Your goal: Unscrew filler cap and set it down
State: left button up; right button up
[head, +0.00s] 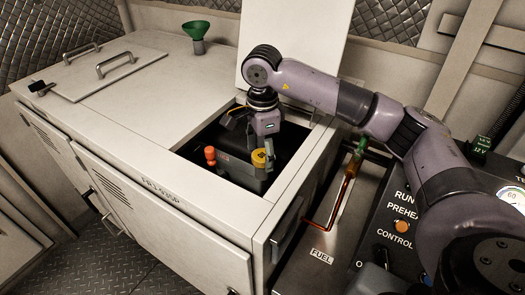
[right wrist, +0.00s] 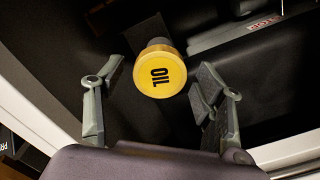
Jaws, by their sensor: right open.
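The filler cap (head: 259,159) is round and yellow, and sits on a dark neck inside the open bay of the white cabinet. In the right wrist view the cap (right wrist: 160,74) is marked OIL and lies ahead between the two fingers, with gaps at both sides. My right gripper (head: 266,142) points down into the bay, just above the cap. In the wrist view the right gripper (right wrist: 157,95) is open and empty. My left gripper is in neither view.
An orange-red knob (head: 210,155) stands left of the cap in the bay. A raised lid (head: 300,38) is behind it. A green funnel (head: 195,37) stands on the cabinet top (head: 135,100), which has free room. A control panel (head: 385,225) is at right.

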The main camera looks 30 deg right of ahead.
jog(key=m, duration=0.5)
jog(key=shift+m, duration=0.3)
jog(key=m, duration=0.5)
jog(key=shift+c, duration=0.3)
jog(key=c, duration=1.2)
